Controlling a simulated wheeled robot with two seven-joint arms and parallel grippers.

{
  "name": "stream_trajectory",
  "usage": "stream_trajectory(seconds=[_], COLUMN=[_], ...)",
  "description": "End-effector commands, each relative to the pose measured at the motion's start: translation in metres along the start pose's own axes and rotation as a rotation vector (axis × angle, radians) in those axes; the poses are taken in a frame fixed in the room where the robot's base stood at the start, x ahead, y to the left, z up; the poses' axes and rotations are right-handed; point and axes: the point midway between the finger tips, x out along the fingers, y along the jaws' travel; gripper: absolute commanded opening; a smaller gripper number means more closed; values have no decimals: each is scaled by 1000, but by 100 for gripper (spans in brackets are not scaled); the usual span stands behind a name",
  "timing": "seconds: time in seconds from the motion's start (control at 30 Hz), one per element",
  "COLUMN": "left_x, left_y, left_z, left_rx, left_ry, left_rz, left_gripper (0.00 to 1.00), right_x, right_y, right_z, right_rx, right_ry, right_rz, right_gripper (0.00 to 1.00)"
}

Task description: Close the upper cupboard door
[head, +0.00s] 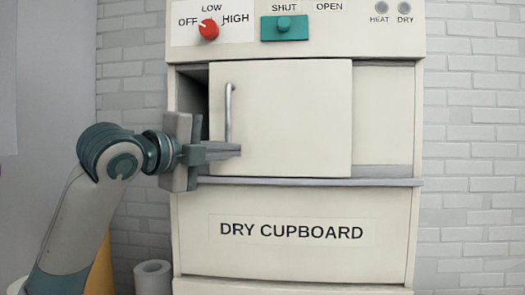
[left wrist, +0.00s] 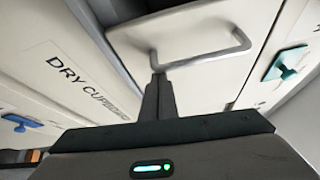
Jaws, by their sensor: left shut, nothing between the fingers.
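The upper cupboard door (head: 290,115) is a cream panel with a vertical metal handle (head: 228,112) near its left edge. A dark gap (head: 193,78) shows at the left of the door, so it stands partly open. My left gripper (head: 238,150) is shut and empty, its fingers pointing right in front of the door's lower left part, by the handle's lower end. In the left wrist view the shut fingertips (left wrist: 158,76) overlap one end of the handle (left wrist: 215,55); I cannot tell if they touch it. My right gripper is not in view.
A grey ledge (head: 385,183) runs below the door, above a lower panel (head: 290,262) marked DRY CUPBOARD. A red knob (head: 208,29) and a teal SHUT/OPEN slider (head: 285,27) sit above. A pale roll (head: 153,277) stands at lower left by the cupboard.

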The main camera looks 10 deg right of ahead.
Motion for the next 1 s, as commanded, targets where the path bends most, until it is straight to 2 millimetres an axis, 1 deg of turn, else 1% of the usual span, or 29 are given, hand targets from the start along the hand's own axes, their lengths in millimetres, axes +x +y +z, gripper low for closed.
stream_trajectory(seconds=[0.03,0.1,0.2,0.3,0.4,0.6,1.0], left_x=[-8,-16,-28,-38,-45,-52,-53], left_y=[3,5,7,10,11,13,13], left_z=[18,34,55,72,85,98,101], left_rx=[0,-1,-2,-1,-1,-1,-1], left_ry=[-11,-11,-10,-8,-6,-4,-7], left_rz=[5,5,5,5,4,3,1], left_gripper=[0,0,0,0,0,0,0], right_x=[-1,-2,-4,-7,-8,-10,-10], right_y=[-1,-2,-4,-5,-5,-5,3], right_z=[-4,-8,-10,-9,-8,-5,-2], right_rx=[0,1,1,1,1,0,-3], right_ry=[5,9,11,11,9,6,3], right_rz=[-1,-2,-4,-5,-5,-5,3], right_gripper=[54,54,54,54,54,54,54])
